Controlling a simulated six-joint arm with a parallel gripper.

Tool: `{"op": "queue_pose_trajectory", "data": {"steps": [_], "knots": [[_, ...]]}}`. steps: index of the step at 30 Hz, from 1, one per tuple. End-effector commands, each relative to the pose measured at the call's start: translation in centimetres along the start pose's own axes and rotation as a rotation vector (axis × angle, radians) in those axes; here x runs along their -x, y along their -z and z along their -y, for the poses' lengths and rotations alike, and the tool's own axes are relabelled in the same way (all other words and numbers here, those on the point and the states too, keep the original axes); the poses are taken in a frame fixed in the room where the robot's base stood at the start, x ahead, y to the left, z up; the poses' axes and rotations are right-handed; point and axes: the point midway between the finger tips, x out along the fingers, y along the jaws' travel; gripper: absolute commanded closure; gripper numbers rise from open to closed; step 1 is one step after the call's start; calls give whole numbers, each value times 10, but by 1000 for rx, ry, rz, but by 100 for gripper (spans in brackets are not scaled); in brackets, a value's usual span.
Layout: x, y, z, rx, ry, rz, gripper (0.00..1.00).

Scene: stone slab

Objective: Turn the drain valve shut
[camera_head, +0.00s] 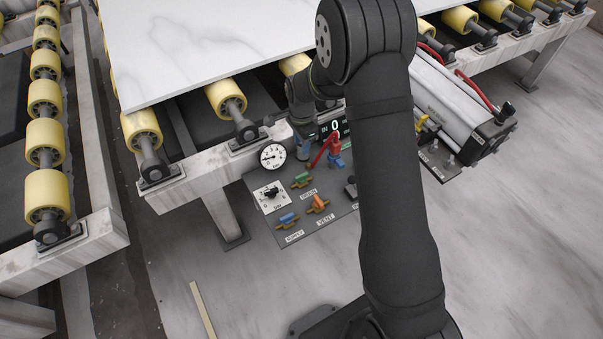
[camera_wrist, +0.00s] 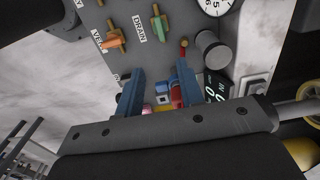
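The green-handled drain valve (camera_head: 301,180) sits on the dark panel beside its DRAIN label (camera_head: 309,194). It also shows at the top of the wrist view (camera_wrist: 160,25). My gripper (camera_head: 320,155) has two blue fingers, spread apart, beyond the drain valve in the head view. In the wrist view the open gripper (camera_wrist: 161,70) is below the drain valve, with a visible gap between them. Small red, blue and yellow parts (camera_wrist: 168,97) show between or behind the fingers; I cannot tell whether they touch them.
An orange VENT valve (camera_head: 318,204) and a blue SUPPLY valve (camera_head: 288,220) stand near the drain valve. A round gauge (camera_head: 272,155), a dial (camera_head: 271,195) and a digital display (camera_head: 335,127) are also close. The conveyor with a white slab (camera_head: 200,45) lies behind.

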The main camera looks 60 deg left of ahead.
Motion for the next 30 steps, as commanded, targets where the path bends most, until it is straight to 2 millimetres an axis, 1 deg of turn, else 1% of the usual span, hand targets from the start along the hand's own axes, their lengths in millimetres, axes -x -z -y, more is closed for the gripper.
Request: {"op": "queue_pose_trajectory", "data": {"steps": [5,15,21,25,30], "knots": [[-22,0,-1,-3,-3,1,65],[-91,0,-1,0,-3,2,65],[-129,0,-1,0,-1,2,65],[-150,0,-1,1,-1,2,65],[-166,0,0,1,1,2,65]]}}
